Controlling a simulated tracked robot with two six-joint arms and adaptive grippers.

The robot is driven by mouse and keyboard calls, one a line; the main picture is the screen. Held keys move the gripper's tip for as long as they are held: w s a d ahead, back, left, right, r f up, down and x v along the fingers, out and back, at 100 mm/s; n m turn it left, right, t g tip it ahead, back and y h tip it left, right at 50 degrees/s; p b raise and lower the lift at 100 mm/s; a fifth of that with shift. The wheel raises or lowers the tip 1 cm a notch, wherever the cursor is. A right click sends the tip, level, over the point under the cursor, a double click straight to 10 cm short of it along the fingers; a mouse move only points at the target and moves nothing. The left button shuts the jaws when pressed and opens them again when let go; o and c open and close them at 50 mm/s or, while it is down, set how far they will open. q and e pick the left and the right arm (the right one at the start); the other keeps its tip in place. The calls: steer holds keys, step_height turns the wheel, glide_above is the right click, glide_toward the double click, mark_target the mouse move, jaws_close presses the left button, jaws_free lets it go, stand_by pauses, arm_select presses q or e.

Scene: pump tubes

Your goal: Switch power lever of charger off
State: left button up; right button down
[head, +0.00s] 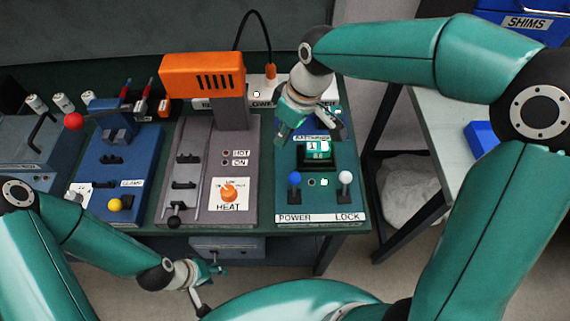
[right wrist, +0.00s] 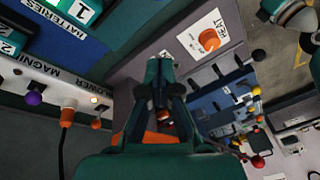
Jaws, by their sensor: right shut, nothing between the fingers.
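The charger is a teal panel (head: 318,199) at the right end of the bench, marked POWER and LOCK. Its power lever has a blue knob (head: 294,177) above the POWER label. Its lock lever has a white knob (head: 345,177). A battery marked 1 (head: 316,148) sits in the charger's dark slot. My right gripper (head: 281,138) is shut and empty, over the charger's upper left, above and apart from the blue knob. It also shows in the right wrist view (right wrist: 160,64). My left gripper (head: 213,286) looks open and empty, low in front of the bench.
Left of the charger stands a grey heat station (head: 238,146) with an orange head (head: 203,76). Further left is a blue clamp station (head: 128,148) with red and yellow knobs. An orange plug with a black cable (head: 270,72) stands behind. A pale side table (head: 445,130) is at right.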

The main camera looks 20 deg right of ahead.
mark_target(295, 183)
steer(key=p+x, duration=0.1)
steer(key=x, duration=0.9)
steer(key=shift+s, duration=0.2)
steer(key=s+d, duration=0.1)
steer(key=s+d+p, duration=0.1)
steer(key=shift+s+d+r, duration=0.15)
steer(key=shift+s+r, duration=0.15)
steer(key=shift+r, duration=0.1)
steer(key=shift+s+d, duration=0.15)
